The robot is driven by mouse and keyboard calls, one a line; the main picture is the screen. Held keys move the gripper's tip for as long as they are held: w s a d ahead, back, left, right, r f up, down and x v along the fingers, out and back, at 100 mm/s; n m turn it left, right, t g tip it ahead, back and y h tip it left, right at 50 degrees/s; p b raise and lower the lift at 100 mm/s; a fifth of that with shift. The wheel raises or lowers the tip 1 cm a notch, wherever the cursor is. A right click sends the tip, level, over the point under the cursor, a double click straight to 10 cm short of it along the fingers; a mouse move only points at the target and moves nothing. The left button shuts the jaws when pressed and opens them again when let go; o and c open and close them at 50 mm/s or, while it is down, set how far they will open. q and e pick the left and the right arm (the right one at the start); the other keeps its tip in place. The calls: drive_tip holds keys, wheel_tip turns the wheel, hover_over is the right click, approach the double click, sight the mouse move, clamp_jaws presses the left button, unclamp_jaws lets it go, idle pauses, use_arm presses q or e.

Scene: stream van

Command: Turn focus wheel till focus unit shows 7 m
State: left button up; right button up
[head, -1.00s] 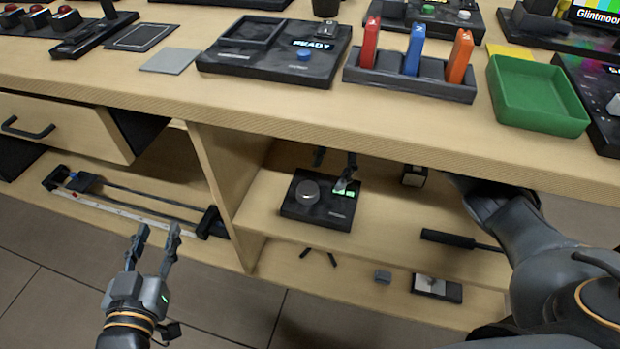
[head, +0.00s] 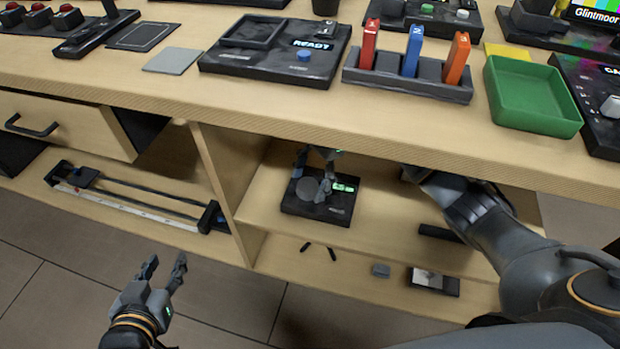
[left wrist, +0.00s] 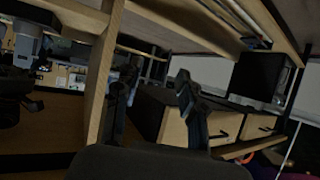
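The focus unit (head: 318,212) is a dark box on the upper shelf under the table. Its round grey focus wheel (head: 307,190) is on its left side. A small green display (head: 345,187) is on its right; I cannot read its value. My right gripper (head: 313,178) reaches in under the tabletop, its fingers apart at the wheel. One finger is behind it and one overlaps its right side; I cannot tell whether they touch it. My left gripper (head: 165,262) is open and empty above the floor, left of the shelf. Its fingers also show in the left wrist view (left wrist: 158,85).
The tabletop edge (head: 300,118) overhangs the shelf, and an upright panel (head: 222,185) stands left of the unit. My right arm fills the shelf's right side. A slider rail (head: 135,205) lies on the left shelf.

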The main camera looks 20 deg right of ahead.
drive_tip(key=c, duration=1)
drive_tip(key=shift+m+t, duration=0.3)
drive_tip(key=shift+m, duration=0.4)
drive_tip(key=o, duration=1.1)
